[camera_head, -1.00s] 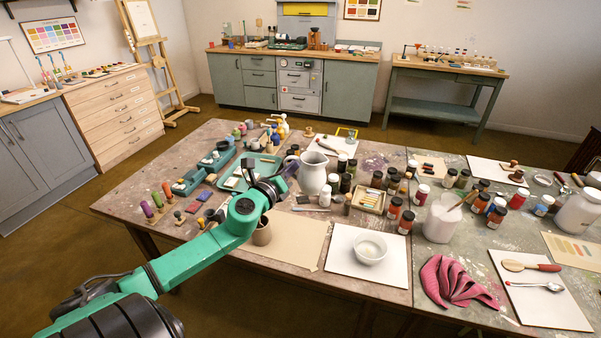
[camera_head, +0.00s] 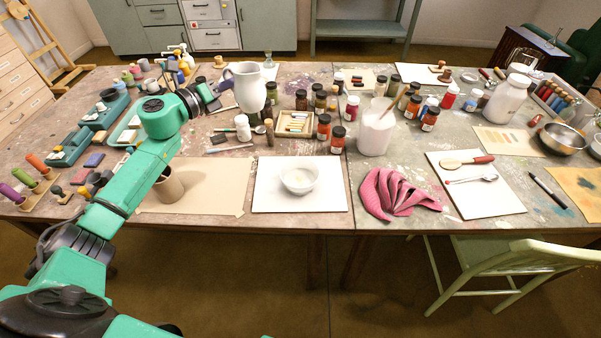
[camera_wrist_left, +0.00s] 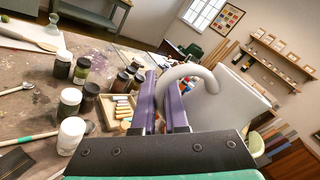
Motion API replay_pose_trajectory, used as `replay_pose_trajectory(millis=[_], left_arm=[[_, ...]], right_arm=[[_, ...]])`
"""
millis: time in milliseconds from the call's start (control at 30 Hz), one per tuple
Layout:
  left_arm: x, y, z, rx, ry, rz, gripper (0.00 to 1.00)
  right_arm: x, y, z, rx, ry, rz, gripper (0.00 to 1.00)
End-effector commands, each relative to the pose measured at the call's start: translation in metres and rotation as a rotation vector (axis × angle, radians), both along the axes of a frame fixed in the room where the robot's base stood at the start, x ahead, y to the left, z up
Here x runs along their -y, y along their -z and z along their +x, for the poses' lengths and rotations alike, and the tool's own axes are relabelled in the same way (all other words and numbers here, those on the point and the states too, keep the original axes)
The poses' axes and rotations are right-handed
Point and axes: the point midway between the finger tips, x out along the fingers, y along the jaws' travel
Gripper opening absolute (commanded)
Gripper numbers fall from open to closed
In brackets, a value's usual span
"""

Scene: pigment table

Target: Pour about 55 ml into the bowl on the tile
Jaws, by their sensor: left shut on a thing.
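The white pitcher (camera_head: 248,90) is upright at the back middle of the table. My left gripper (camera_head: 218,92) is at its left side. In the left wrist view the purple fingers (camera_wrist_left: 165,100) are shut on the pitcher's looped handle (camera_wrist_left: 188,76), with the pale pitcher body (camera_wrist_left: 238,108) to the right. I cannot tell whether the pitcher's base touches the table. The pitcher's contents are hidden. A small white bowl (camera_head: 299,181) stands on the white square tile (camera_head: 272,202) near the table's front edge. What it holds is unclear. My right gripper is out of view.
Paint jars (camera_head: 324,127) and a tray of pastels (camera_head: 293,134) stand between pitcher and tile. A brown cup (camera_head: 169,187) stands left of the tile. A white pot with brushes (camera_head: 376,132) and a pink cloth (camera_head: 398,193) are to the right.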

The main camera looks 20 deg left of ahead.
Motion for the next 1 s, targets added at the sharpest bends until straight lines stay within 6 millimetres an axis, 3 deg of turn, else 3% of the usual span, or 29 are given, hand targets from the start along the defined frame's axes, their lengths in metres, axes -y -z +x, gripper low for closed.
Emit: replay_pose_trajectory(millis=[300, 667, 767, 1000], left_arm=[[0.002, -0.002, 0.001, 0.005, 0.012, 0.002, 0.0], [0.007, 0.02, -0.002, 0.034, 0.009, 0.108, 0.0], [0.01, 0.031, -0.003, 0.048, 0.009, 0.165, 0.0], [0.017, 0.092, -0.005, 0.078, 0.01, 0.266, 0.0]], right_arm=[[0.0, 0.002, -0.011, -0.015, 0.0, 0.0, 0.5], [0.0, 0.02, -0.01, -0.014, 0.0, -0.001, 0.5], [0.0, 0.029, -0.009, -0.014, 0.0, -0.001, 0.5], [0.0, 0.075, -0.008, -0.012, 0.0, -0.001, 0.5]])
